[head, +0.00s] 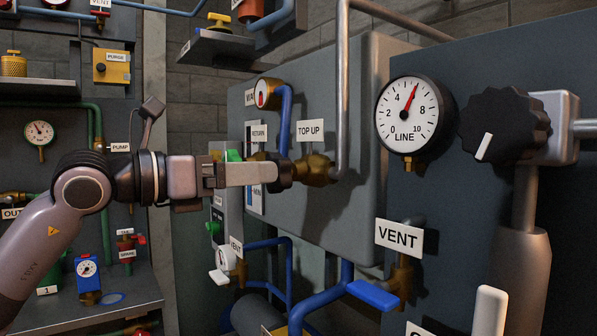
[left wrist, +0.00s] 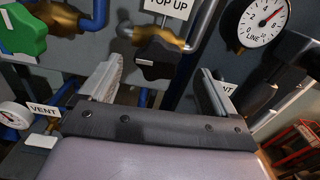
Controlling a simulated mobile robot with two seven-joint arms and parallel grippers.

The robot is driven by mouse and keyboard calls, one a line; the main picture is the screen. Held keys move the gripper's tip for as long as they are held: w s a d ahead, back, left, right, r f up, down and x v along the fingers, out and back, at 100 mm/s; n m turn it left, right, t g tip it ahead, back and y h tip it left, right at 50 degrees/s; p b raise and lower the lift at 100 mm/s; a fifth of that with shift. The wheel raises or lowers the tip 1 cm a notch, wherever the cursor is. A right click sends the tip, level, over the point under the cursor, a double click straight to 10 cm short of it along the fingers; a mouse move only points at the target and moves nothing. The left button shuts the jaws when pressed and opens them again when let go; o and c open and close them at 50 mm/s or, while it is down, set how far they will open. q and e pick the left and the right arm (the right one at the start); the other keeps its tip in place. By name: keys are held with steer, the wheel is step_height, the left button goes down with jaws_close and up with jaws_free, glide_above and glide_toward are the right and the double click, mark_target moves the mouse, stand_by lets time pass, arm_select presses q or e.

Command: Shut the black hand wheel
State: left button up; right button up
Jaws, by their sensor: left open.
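A black hand wheel (head: 284,173) sits on a brass valve (head: 316,170) below the TOP UP label. In the left wrist view the hand wheel (left wrist: 162,60) shows a short white mark on its face. My left gripper (head: 268,173) is open in front of it, with its fingers pointing at it. In the left wrist view the wheel lies beyond and between the two fingertips (left wrist: 160,80), apart from both. In the head view the near finger hides part of the wheel. My right gripper is not in view.
A larger black lobed knob (head: 505,125) with a white mark stands at the right, beside the LINE gauge (head: 408,113). A green handle (left wrist: 20,32) is left of the wheel. A grey pipe (head: 342,90) runs down close to the valve. A blue lever (head: 372,295) sticks out below.

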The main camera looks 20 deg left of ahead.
mark_target(283, 168)
arm_select(q)
steer(key=x, duration=0.2)
steer(key=p+x, duration=0.2)
steer(key=x, duration=0.1)
steer(key=shift+w+d+r, duration=0.1)
steer(key=shift+w+r, duration=0.15)
steer(key=shift+w, duration=0.05)
steer(key=shift+w+d+f, duration=0.1)
steer(key=shift+w+d, duration=0.2)
steer(key=shift+w, duration=0.25)
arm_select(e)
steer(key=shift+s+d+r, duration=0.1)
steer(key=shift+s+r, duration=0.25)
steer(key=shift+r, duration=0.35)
arm_select(q)
steer(key=c, duration=1)
